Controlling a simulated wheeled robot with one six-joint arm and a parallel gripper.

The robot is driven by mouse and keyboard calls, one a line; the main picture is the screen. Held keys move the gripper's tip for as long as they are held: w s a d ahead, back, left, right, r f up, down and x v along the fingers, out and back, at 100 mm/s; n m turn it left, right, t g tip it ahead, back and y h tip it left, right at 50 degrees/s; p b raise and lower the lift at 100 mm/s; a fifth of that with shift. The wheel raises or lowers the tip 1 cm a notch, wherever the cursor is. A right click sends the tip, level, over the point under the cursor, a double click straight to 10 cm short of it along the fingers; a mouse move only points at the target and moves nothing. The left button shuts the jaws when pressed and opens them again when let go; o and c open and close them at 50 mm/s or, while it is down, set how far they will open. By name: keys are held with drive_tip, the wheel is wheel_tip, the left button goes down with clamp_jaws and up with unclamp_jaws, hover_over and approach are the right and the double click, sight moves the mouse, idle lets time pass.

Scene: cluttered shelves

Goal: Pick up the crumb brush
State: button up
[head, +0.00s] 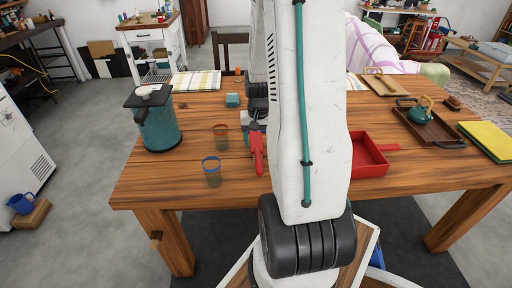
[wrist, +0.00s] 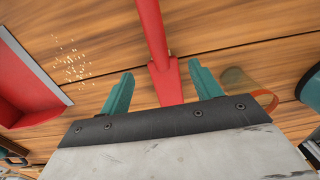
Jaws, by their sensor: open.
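The crumb brush is a red tool with a long handle; in the head view the red brush (head: 257,152) lies on the wooden table, left of my arm. In the wrist view the red brush (wrist: 152,35) runs from the top edge down to between my fingers, where it gets wider. My gripper (wrist: 162,84) is open, with one teal finger on each side of the brush. I see a gap on both sides, and no clear contact. The brush's lower end is hidden behind the gripper's dark body.
A red dustpan (head: 369,168) lies right of my arm; crumbs (wrist: 73,62) lie near it. Two cups, one brown (head: 221,136) and one blue-rimmed (head: 212,176), stand left of the brush. A teal jug (head: 160,126) stands farther left. A tray (head: 432,131) holds a teal teapot (head: 420,113).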

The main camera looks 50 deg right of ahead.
sight(257, 151)
drive_tip(key=f, duration=0.6)
drive_tip(key=shift+w+d+f, duration=0.15)
drive_tip(key=shift+w, duration=0.1)
drive_tip(key=shift+c, duration=0.3)
drive_tip(key=c, duration=1.1)
wheel_tip(257, 151, up, 10)
drive_tip(key=shift+r, duration=0.1)
